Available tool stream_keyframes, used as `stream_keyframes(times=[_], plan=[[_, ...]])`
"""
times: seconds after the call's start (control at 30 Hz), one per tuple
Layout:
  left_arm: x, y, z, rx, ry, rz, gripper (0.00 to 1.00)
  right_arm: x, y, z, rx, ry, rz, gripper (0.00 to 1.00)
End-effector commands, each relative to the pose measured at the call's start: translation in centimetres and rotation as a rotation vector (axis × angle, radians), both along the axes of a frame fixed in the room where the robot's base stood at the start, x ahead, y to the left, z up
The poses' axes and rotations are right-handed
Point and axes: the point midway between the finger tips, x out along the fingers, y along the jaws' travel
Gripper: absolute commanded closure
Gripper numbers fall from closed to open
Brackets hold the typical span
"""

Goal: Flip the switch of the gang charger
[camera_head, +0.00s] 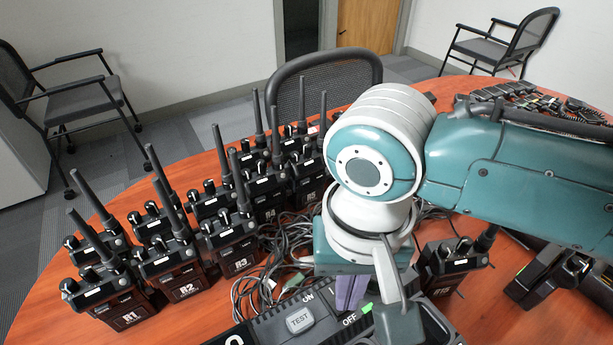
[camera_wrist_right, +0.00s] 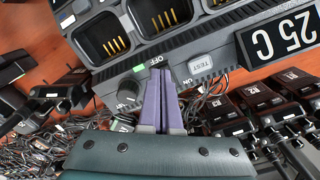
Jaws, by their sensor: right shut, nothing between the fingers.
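The dark grey gang charger (camera_head: 270,331) lies at the bottom of the head view, with a TEST button (camera_head: 299,319) and ON and OFF labels. In the right wrist view the charger (camera_wrist_right: 222,50) shows its empty bays, a 25 C plate and the OFF label. My right gripper (camera_head: 348,308) is shut and empty, its purple fingers pointing down over the panel between ON and OFF. In the wrist view the fingertips (camera_wrist_right: 162,72) are just by OFF. They hide the switch, so its position and any contact cannot be told. My left gripper is not in view.
Handheld radios R1 (camera_head: 116,308), R2 (camera_head: 178,276) and R3 (camera_head: 229,244) stand left, with more behind. Tangled cables (camera_head: 262,284) lie beside the charger. Another radio (camera_head: 452,264) stands right of the gripper. A chair (camera_head: 322,82) is at the table's far edge.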

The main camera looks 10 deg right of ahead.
Motion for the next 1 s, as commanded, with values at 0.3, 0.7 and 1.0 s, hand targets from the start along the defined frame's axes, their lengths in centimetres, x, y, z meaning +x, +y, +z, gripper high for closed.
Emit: stream_keyframes(times=[0.3, 0.7, 1.0], plan=[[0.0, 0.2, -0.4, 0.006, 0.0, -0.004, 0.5, 0.0, 0.0, -0.5, 0.001, 0.0, 0.0, 1.0], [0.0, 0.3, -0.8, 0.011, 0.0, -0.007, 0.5, 0.0, 0.0, -1.1, 0.001, 0.0, 0.001, 1.0], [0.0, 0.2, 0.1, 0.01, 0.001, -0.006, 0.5, 0.0, 0.0, -0.5, 0.001, 0.0, 0.0, 1.0]])
